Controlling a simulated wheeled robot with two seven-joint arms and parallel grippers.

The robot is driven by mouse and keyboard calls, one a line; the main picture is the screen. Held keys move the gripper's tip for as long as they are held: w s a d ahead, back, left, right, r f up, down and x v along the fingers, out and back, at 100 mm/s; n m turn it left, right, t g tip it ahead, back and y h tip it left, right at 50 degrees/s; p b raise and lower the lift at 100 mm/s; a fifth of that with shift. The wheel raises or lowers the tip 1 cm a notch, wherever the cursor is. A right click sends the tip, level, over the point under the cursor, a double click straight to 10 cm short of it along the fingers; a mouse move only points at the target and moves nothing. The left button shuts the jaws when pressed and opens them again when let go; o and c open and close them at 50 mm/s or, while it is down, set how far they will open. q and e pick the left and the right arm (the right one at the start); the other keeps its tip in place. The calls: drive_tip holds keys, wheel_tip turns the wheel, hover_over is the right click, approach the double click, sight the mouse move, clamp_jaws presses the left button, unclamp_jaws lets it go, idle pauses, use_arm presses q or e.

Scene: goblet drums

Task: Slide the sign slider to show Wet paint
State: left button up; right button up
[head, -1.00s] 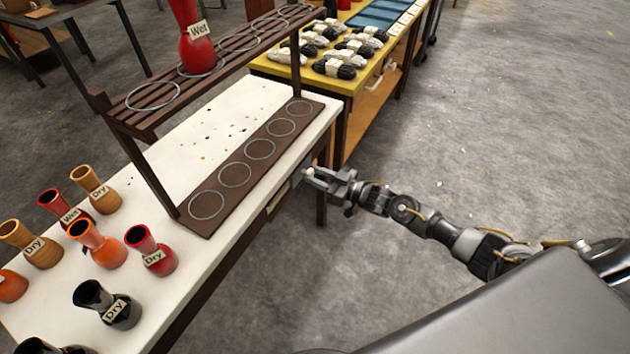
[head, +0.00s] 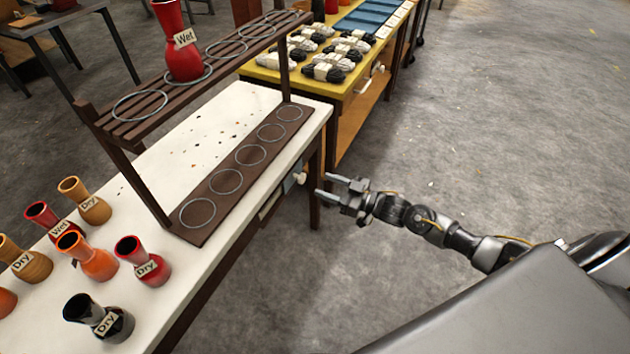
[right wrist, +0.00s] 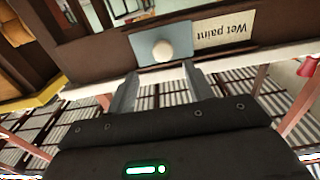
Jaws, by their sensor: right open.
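The sign slider is a blue-grey plate with a round white knob (right wrist: 163,49) on the table's dark front edge. The words "Wet paint" show uncovered on a pale label (right wrist: 225,30) beside the plate, upside down in the right wrist view. In the head view the knob (head: 300,178) sits near the table's right end, with the pale label strip (head: 270,204) beside it. My right gripper (head: 322,187) is open and empty, its fingertips just short of the knob and apart from it. In the right wrist view its fingers (right wrist: 160,73) point at the plate. My left gripper is not in view.
A white table (head: 120,255) holds several drums tagged Dry or Wet at left and a dark board (head: 213,203) with ringed spots. A slatted rack (head: 115,125) above holds a red Wet drum (head: 180,45). A yellow table (head: 345,88) stands behind. The floor at right is clear.

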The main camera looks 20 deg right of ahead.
drive_tip(key=v, duration=0.4)
drive_tip(key=shift+s+d, duration=0.2)
drive_tip(key=shift+s, duration=0.05)
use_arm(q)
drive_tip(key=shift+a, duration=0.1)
